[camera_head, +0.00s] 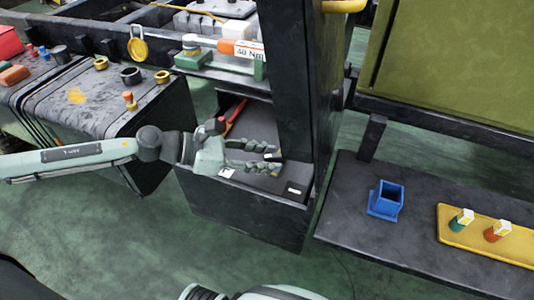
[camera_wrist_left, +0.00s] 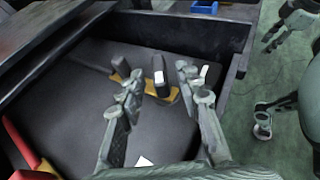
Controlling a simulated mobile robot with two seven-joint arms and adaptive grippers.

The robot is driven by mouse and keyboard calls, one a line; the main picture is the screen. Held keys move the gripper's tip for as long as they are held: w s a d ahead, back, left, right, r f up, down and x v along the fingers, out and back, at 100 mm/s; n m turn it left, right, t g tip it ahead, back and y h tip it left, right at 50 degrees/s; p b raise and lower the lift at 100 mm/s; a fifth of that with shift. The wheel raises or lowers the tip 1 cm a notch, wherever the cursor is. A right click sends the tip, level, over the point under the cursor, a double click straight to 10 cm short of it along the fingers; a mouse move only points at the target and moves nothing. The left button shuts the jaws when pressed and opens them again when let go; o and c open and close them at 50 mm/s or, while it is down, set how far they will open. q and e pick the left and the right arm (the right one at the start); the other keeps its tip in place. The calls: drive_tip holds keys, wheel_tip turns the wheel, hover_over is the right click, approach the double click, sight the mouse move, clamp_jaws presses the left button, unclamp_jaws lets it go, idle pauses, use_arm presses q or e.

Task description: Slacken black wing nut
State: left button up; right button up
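In the left wrist view, a black two-winged piece, seemingly the black wing nut (camera_wrist_left: 159,68), stands on a yellow strip (camera_wrist_left: 173,95) in a dark open box. One upright wing has a white face; the other is plain black. My left gripper (camera_head: 281,162) reaches over the box in the head view. My right gripper (camera_wrist_left: 266,86) shows at the right edge, fingers apart, away from the box. The nut's base is partly hidden.
The dark box (camera_head: 240,208) has raised walls, with a red-handled item (camera_head: 235,113) inside. A dark post (camera_head: 300,90) rises close beside it. A blue holder (camera_head: 387,199) and a yellow tray (camera_head: 480,235) are on the right bench. An orange 40 Nm tool (camera_head: 240,48) lies behind.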

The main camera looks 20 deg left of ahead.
use_arm(q)
drive_tip(key=shift+w+d, duration=0.1)
drive_tip(key=shift+d, duration=0.05)
use_arm(e)
drive_tip(key=shift+f, duration=0.25)
use_arm(q)
clamp_jaws()
use_arm(e)
drive_tip(key=shift+w, duration=0.1)
